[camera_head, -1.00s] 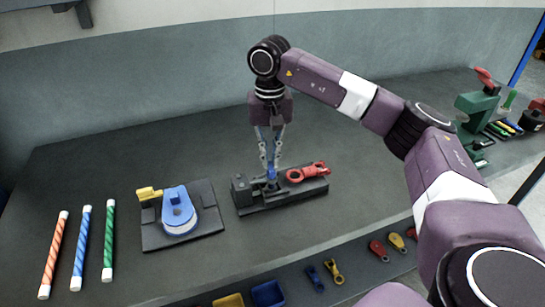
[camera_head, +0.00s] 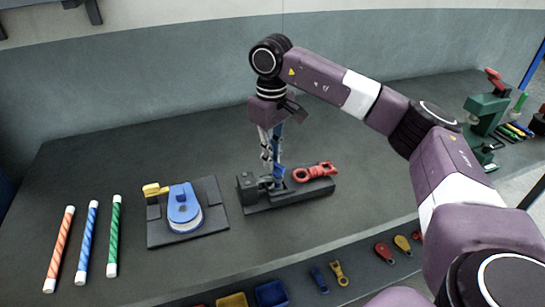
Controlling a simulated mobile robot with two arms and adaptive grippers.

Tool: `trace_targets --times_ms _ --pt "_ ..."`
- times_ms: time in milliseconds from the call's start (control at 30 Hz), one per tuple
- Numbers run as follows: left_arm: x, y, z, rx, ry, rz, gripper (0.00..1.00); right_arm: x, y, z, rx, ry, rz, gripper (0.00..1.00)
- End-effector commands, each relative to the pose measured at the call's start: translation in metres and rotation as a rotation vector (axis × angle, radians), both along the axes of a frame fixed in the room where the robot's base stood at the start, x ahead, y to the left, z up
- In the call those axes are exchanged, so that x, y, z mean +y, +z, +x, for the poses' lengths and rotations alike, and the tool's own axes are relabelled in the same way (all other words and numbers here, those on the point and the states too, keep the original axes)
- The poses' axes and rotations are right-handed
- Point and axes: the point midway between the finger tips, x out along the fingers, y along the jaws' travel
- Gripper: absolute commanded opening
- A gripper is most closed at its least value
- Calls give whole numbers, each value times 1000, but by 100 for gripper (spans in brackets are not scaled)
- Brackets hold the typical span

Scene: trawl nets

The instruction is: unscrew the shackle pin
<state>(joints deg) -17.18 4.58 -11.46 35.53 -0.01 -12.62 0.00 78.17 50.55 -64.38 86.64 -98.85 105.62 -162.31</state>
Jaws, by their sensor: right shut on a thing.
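A dark fixture (camera_head: 300,193) stands on the bench, with a dark block (camera_head: 246,187) at its left end. A red shackle-like part (camera_head: 314,172) lies on its right half. My right gripper (camera_head: 274,178) points down over the left half of the fixture and is shut on a small blue piece (camera_head: 279,172), which looks like the shackle pin. The fingers hide much of this piece, so I cannot tell how far it sits in the fixture. My left gripper is not in view.
A dark plate (camera_head: 215,207) with a blue round part (camera_head: 183,204) and a yellow piece (camera_head: 155,189) lies left of the fixture. Several striped rods lie further left. Small bins and coloured fittings line the front edge. The bench behind is clear.

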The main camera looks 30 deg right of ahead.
Motion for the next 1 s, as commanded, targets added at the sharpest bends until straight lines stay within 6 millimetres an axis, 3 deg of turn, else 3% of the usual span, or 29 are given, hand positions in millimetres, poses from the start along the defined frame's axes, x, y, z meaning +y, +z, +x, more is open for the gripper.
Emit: trace_targets --times_ms 33,567,600,733,1000 --pt "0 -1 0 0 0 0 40 2 -7 -4 18 16 0 0" --pt "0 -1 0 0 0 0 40 3 -7 -4 19 39 0 0" --pt "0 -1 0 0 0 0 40 3 -7 -4 18 39 0 10" --pt "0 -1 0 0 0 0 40 3 -6 -3 15 38 0 24" --pt "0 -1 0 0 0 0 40 1 -3 -2 7 34 0 25"
